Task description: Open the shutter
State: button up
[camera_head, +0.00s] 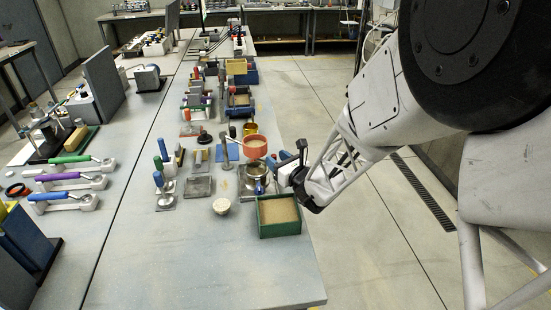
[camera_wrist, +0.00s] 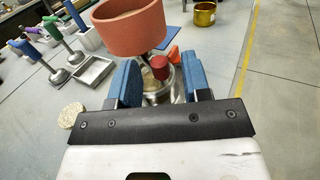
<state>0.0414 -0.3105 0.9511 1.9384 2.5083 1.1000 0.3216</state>
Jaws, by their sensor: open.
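An orange-red bowl-shaped vessel (camera_head: 255,146) stands raised over a metal pot (camera_head: 254,169) near the table's right edge. In the wrist view the vessel (camera_wrist: 135,28) is at the top, with a dark stem below it. A small red knob (camera_wrist: 160,67) shows just under the vessel, in front of the metal pot (camera_wrist: 176,88); I cannot tell for certain that it is the shutter's handle. My gripper (camera_head: 273,171) is beside the vessel's stand. Its blue fingers are apart, one on each side of the red knob in the wrist view, and I see no clear contact.
A green sand-filled box (camera_head: 280,231) stands close in front of my gripper. A brass cup (camera_head: 250,129) stands behind the vessel. The near table front is clear.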

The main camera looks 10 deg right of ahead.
jog(key=shift+w+a, duration=0.3)
jog(key=shift+w, duration=0.2)
grip_shut()
jog(key=shift+w+d, duration=0.1)
jog(key=shift+w+d+n+g+y, duration=0.15)
jog(key=shift+w+n+g+y, duration=0.2)
jog(key=shift+n+g+y, duration=0.6)
jog(key=shift+w+d+n+g+y, duration=0.1)
jog(key=shift+w+n+g+y, duration=0.3)
jog(key=shift+n+g+y, duration=0.55)
jog(key=shift+w+d+n+g+y, duration=0.15)
jog(key=shift+w+n+g+y, duration=0.2)
jog(key=shift+n+g+y, duration=0.6)
jog(key=shift+m, duration=0.25)
